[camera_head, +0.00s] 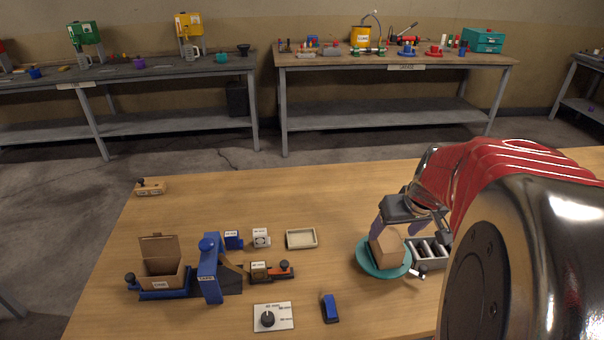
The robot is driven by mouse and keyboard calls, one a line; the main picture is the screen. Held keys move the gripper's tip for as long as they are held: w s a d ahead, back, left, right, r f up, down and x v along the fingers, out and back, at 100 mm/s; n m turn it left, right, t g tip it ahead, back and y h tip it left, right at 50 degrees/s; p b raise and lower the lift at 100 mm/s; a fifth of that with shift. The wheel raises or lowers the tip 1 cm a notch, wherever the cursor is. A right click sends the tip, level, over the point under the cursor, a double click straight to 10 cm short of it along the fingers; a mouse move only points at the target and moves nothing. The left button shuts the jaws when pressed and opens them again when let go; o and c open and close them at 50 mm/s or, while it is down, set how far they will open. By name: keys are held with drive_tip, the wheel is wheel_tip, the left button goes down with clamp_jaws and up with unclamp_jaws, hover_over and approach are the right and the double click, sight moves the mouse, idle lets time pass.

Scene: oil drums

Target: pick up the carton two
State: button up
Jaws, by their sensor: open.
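A closed tan cardboard carton (387,251) sits on a round teal plate (368,264) at the right of the wooden table. I see no number on it, so I cannot tell if it is carton two. My gripper (408,232) is open just above and behind this carton, fingers pointing down. I cannot tell whether a finger touches it. An open brown carton (162,272) with a raised lid and a small label stands at the left in a blue holder (165,294). My red arm hides the table's right side.
A rack of grey cylinders (428,250) stands right beside the plate. A blue upright device (209,268), small blue and white blocks, a shallow beige tray (301,238), a dial plate (273,317) and a blue block (330,308) lie left. The table's back middle is clear.

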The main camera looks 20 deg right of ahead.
sight(388, 237)
drive_tip(key=shift+x, duration=0.8)
drive_tip(key=shift+f, duration=0.1)
drive_tip(key=shift+x, duration=2.55)
drive_tip(key=shift+w, duration=0.1)
drive_tip(key=shift+c, duration=0.6)
drive_tip(key=c, duration=0.8)
drive_tip(key=shift+d+r, duration=0.1)
drive_tip(key=shift+r, duration=0.1)
wheel_tip(388, 237, up, 10)
drive_tip(key=shift+f, duration=0.1)
drive_tip(key=shift+f, duration=0.1)
